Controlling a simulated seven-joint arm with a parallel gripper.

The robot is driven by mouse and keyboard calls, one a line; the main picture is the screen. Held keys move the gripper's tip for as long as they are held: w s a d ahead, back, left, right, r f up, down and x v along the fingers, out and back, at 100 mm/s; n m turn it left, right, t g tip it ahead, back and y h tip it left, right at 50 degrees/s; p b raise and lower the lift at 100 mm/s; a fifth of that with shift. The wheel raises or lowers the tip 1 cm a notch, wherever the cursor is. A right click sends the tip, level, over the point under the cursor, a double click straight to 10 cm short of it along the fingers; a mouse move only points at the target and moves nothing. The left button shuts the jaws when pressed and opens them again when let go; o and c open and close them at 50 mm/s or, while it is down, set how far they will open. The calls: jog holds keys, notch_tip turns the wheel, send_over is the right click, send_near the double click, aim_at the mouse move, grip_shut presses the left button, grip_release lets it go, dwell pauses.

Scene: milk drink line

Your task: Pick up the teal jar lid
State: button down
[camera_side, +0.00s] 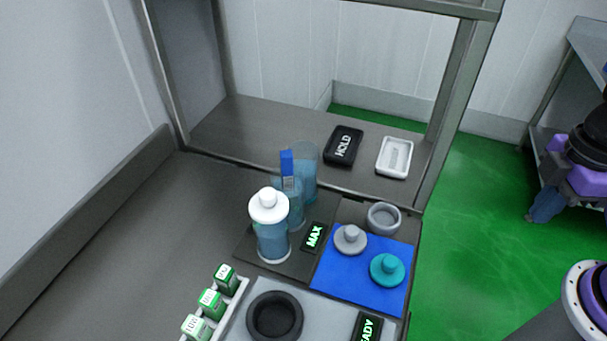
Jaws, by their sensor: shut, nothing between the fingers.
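The teal jar lid (388,269) lies on the blue mat (340,284), near its right edge. It is a round disc with a raised knob on top, and nothing covers it. A grey lid (350,239) of similar shape sits up and left of it on the mat. My gripper is outside the picture, so its place relative to the lid is not shown.
A grey ring (383,218) stands behind the lids. Left are a white-capped bottle (270,229), clear bluish jars (305,170) and a MAX sign (314,237). In front is a black ring (274,315). A HOLD tray (343,146) and white tray (395,157) are behind.

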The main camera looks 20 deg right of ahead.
grip_release()
jog(key=n, duration=0.7)
send_over(391, 261)
jog(key=f, duration=1.2)
jog(key=shift+s+a, duration=0.15)
jog(key=shift+a, duration=0.15)
jog(key=shift+d+f, duration=0.2)
jog(key=shift+f, duration=0.8)
jog(key=shift+d+f, duration=0.15)
jog(key=shift+f, duration=1.6)
